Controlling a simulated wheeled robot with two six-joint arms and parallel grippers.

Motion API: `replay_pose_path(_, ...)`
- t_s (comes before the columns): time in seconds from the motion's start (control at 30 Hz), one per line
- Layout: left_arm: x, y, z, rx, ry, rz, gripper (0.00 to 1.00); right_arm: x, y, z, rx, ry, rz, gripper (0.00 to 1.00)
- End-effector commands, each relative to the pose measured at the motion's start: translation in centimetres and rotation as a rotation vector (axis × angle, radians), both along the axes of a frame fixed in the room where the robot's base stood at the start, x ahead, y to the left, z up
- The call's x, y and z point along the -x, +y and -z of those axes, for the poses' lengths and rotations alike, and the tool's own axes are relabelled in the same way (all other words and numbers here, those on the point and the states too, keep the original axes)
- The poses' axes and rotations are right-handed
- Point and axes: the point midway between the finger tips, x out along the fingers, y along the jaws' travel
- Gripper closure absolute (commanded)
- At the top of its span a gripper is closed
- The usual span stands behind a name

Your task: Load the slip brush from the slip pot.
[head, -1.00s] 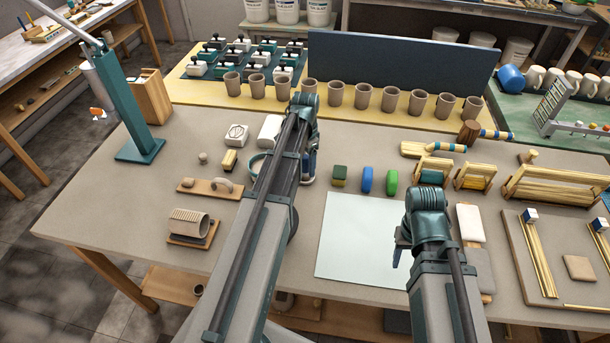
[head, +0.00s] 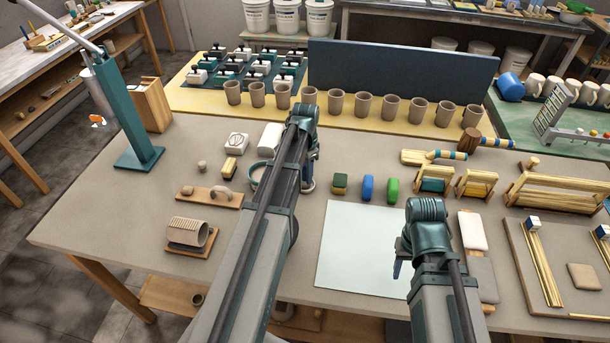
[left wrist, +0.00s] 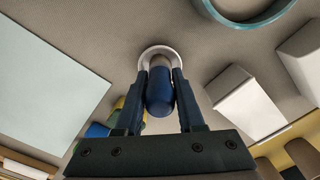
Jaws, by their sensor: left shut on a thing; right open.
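My left gripper (left wrist: 160,95) is shut on a blue rounded handle (left wrist: 160,92), seen nearly end-on in the left wrist view; I take it as the slip brush. A pale ring (left wrist: 147,51) shows around the handle's far end; I cannot tell whether the brush is inside it or above it. The brush's bristles are hidden. A teal-rimmed round vessel (left wrist: 245,24), possibly the slip pot, stands apart from the gripper; in the head view it (head: 254,178) is partly behind my left arm. My right gripper (head: 399,262) is open and empty above the pale mat's right side.
A white block (left wrist: 246,103) stands near the teal-rimmed vessel. Green, blue and bright green blocks (head: 368,188) sit right of my left gripper. The pale mat (head: 355,240) is bare. A row of brown cups (head: 335,103) stands behind.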

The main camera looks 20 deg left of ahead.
Motion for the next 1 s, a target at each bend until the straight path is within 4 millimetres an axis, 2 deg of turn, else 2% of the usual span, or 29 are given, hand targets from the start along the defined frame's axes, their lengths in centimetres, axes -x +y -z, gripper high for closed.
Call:
replay_pose_path(0.23, 0.0, 0.0, -0.5, 0.0, 0.0, 0.0, 1.0, 0.0, 0.0, -0.5, 0.0, 0.0, 0.0, 0.5)
replay_pose_path(0.73, 0.0, 0.0, -2.9, 0.0, 0.0, 0.0, 1.0, 0.0, 0.0, -2.9, 0.0, 0.0, 0.0, 0.5)
replay_pose_path(1.0, 0.0, 0.0, -3.1, 0.0, 0.0, 0.0, 1.0, 0.0, 0.0, -3.1, 0.0, 0.0, 0.0, 0.5)
